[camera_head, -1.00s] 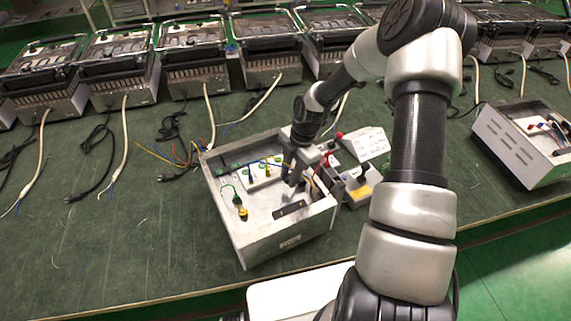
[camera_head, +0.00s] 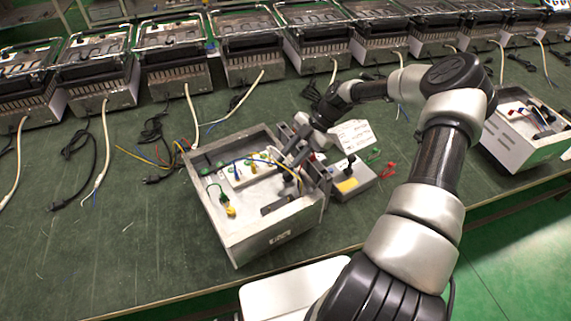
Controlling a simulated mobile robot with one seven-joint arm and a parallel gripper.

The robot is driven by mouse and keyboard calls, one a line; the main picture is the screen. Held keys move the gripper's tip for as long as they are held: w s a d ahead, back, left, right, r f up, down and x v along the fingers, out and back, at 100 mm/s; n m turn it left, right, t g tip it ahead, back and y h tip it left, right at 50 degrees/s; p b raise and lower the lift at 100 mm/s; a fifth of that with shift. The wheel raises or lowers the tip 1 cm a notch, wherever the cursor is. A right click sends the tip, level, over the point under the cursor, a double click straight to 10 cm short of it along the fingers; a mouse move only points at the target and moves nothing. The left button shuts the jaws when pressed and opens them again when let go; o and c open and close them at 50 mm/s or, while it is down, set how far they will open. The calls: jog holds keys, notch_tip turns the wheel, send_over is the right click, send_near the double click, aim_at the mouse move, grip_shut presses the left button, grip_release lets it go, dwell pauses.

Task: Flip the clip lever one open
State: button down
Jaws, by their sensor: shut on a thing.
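An open metal box (camera_head: 262,240) stands on the green table. Inside it lies a white terminal block (camera_head: 236,178) with green, yellow and blue parts and wires. My gripper (camera_head: 287,160) reaches down into the box from the upper right, tilted, with its fingers beside the right end of the block among yellow wires. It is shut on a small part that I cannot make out. The clip levers are too small to tell apart, and I cannot see how lever one stands. My gripper and wires hide part of the box's right side.
Red clips (camera_head: 388,170) lie farther right. A row of heaters (camera_head: 172,62) lines the back.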

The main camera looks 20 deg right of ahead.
jog(key=c, duration=1.4)
grip_release()
jog(key=shift+c, duration=0.2)
jog(key=v, duration=1.7)
jog(key=shift+r+b, duration=0.25)
jog(key=shift+b, duration=0.05)
jog(key=shift+d, duration=0.1)
